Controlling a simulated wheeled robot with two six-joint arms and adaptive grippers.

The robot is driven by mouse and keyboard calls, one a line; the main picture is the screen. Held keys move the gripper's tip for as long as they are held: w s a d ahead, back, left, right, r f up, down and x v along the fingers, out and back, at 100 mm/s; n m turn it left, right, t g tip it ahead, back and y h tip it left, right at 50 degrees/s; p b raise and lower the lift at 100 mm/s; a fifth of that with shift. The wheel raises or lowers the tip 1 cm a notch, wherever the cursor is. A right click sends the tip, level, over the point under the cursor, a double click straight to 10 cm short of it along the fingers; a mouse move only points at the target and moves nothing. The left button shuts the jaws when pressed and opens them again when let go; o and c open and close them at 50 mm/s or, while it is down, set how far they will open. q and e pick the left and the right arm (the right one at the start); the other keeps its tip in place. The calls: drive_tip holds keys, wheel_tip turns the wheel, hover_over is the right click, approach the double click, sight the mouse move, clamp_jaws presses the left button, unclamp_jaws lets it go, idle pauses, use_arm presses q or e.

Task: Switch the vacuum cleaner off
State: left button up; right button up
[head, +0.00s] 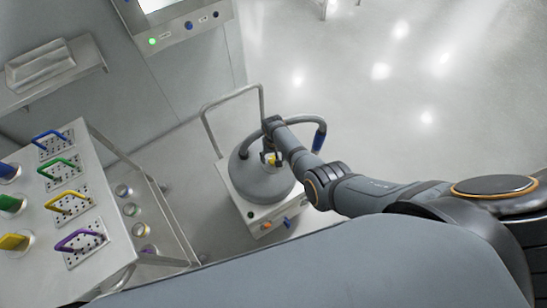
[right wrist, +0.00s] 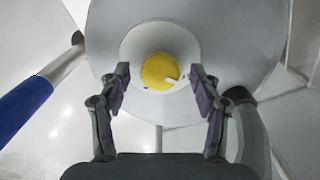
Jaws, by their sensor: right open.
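The vacuum cleaner (head: 262,183) is a grey dome on a white wheeled base with a metal push handle, standing on the floor in the head view. My right gripper (head: 270,158) is over the dome at the knob. In the right wrist view its two fingers (right wrist: 160,85) are open, one on each side of the knob, with gaps to it. Whether they touch the collar, I cannot tell. My left gripper is not in view.
A cart (head: 118,250) with colored handles and knobs stands at the left. A wall panel (head: 180,35) with a green light is above. A hose with a blue grip (head: 319,138) curves to the right of the dome.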

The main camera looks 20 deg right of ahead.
drive_tip(key=shift+r, duration=0.15)
wheel_tip(320, 180, up, 12)
idle(0.4)
idle(0.3)
